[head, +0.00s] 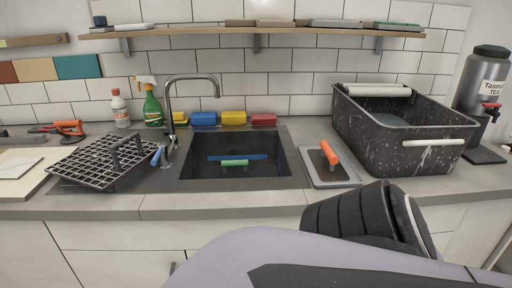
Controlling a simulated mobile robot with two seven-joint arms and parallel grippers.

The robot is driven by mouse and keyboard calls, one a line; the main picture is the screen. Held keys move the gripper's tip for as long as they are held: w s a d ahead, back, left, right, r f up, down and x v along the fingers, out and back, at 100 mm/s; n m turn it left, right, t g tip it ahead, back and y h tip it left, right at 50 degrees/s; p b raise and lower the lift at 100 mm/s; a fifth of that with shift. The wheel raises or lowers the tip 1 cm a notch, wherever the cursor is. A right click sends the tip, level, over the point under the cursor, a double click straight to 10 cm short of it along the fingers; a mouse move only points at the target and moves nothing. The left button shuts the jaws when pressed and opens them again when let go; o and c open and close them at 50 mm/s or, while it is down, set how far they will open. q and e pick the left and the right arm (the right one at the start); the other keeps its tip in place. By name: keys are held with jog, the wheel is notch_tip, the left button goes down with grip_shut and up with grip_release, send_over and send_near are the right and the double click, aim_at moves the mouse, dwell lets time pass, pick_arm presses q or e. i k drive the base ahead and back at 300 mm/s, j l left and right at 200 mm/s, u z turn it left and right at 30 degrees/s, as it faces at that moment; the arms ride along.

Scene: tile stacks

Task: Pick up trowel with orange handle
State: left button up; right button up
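The trowel with the orange handle (330,153) lies on the counter just right of the sink, handle upward. Its flat base has a dark middle and a light grey border, though I cannot tell whether the border is part of the trowel or a tray under it. Neither of my grippers shows. One of my arms fills the lower right, in front of the counter and below the trowel, without covering it.
A sink (293,158) with blue- and green-handled tools inside lies left of the trowel. A speckled black tub (380,129) stands close at right. The faucet (168,105), a black grate (90,160), bottles and coloured sponges are farther left and behind. A shelf (200,35) hangs above.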

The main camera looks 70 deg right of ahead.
aim_at(327, 165)
jog(key=l+z, duration=0.1)
jog(key=z, duration=2.65)
jog(key=i+l+u, duration=0.15)
jog(key=l, duration=0.5)
jog(key=i+l+u, duration=0.1)
jog(key=l, duration=0.5)
jog(key=i+l+u, duration=0.15)
jog(key=l, duration=0.55)
jog(key=i+l+u, duration=0.15)
jog(key=l, duration=0.5)
